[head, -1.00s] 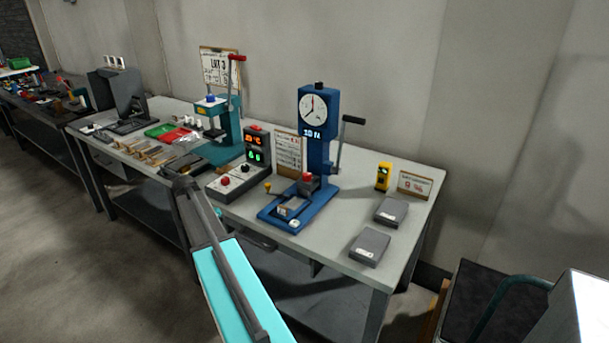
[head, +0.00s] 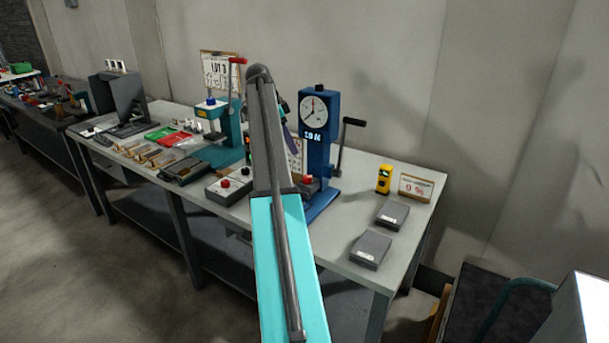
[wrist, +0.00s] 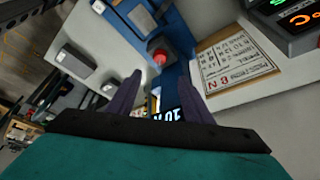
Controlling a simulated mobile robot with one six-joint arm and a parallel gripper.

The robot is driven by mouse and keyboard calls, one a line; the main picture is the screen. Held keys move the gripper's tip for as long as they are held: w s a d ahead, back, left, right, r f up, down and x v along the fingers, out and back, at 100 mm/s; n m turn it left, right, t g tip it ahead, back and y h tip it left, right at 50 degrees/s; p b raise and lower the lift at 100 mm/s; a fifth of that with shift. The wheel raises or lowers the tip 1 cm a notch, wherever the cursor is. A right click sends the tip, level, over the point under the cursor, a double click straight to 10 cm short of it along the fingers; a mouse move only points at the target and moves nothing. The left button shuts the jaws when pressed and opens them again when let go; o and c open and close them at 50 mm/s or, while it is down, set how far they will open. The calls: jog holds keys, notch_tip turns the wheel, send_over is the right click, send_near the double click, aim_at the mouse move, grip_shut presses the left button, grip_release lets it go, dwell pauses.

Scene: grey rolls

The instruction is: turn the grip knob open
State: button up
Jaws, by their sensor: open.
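A blue force tester (head: 320,145) with a round dial and a side lever stands upright on the bench. A red knob (head: 309,182) shows low on it, partly behind my arm. In the wrist view the red knob (wrist: 157,57) lies beyond my dark fingers, near the blue base. I cannot tell whether it is the grip knob. The small yellow knob at the tester's front left is hidden by my arm. My gripper (wrist: 160,85) is open and empty, apart from the red knob. In the head view it is mostly hidden behind my arm.
The grey bench (head: 352,190) also bears a teal press (head: 232,125), a control box (head: 228,190), a yellow meter (head: 383,179) and grey boxes (head: 371,249). A notice board (wrist: 235,62) stands close to the tester. The bench's right part has some free room.

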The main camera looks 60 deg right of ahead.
aim_at(307, 177)
jog(key=shift+f, duration=0.15)
jog(key=p+x, duration=0.1)
jog(key=x, duration=1.2)
jog(key=shift+d+f+p, duration=0.1)
jog(key=shift+f+p, duration=0.2)
jog(key=shift+p, duration=0.1)
jog(key=c, duration=1)
jog(key=shift+a, duration=0.25)
jog(key=shift+c, duration=0.4)
jog(key=shift+d, duration=0.1)
